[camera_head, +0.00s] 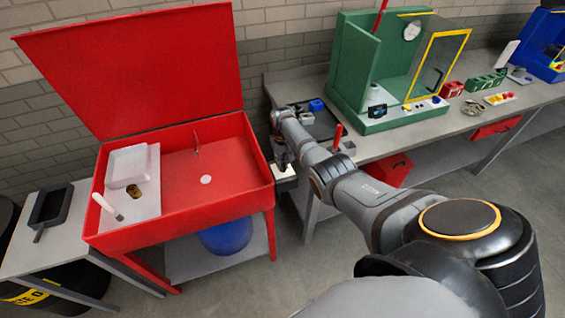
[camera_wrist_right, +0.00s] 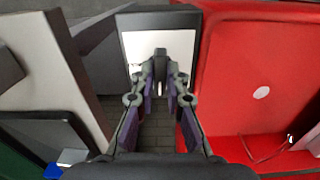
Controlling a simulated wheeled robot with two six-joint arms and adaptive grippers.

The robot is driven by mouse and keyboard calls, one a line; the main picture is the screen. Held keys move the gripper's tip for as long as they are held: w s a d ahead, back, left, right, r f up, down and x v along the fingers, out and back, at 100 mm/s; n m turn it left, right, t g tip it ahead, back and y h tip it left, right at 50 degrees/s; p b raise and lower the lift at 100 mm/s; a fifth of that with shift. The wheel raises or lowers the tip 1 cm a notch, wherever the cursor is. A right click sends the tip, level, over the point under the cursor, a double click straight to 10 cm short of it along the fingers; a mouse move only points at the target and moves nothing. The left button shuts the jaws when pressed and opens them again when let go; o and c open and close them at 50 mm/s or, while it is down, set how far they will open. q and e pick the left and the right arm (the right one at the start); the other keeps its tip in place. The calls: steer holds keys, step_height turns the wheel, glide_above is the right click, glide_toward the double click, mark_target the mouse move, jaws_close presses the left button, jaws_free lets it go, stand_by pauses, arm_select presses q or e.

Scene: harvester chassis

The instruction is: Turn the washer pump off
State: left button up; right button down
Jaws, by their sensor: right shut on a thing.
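The red parts washer (camera_head: 230,165) stands at the left with its lid (camera_head: 140,65) raised. A box with a pale top plate (camera_head: 285,171) sits at the washer's right side; the plate also shows in the right wrist view (camera_wrist_right: 137,42). My right gripper (camera_head: 280,162) points down over this plate. In the right wrist view its fingertips (camera_wrist_right: 160,75) are closed around a small dark switch lever (camera_wrist_right: 160,53) at the plate. The fingers hide most of the lever, so I cannot tell its position. My left gripper is not in view.
A grey workbench (camera_head: 450,125) with a green cabinet (camera_head: 352,75) stands close to the right of my right gripper. The washer's red side wall is close on the other side. A blue bucket (camera_head: 225,236) is below the washer. Open floor lies in front.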

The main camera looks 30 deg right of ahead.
steer(key=shift+n, duration=0.4)
steer(key=c, duration=1.4)
jaws_free()
steer(key=shift+o, duration=0.2)
step_height(320, 180, up, 12)
steer(key=shift+f, duration=0.1)
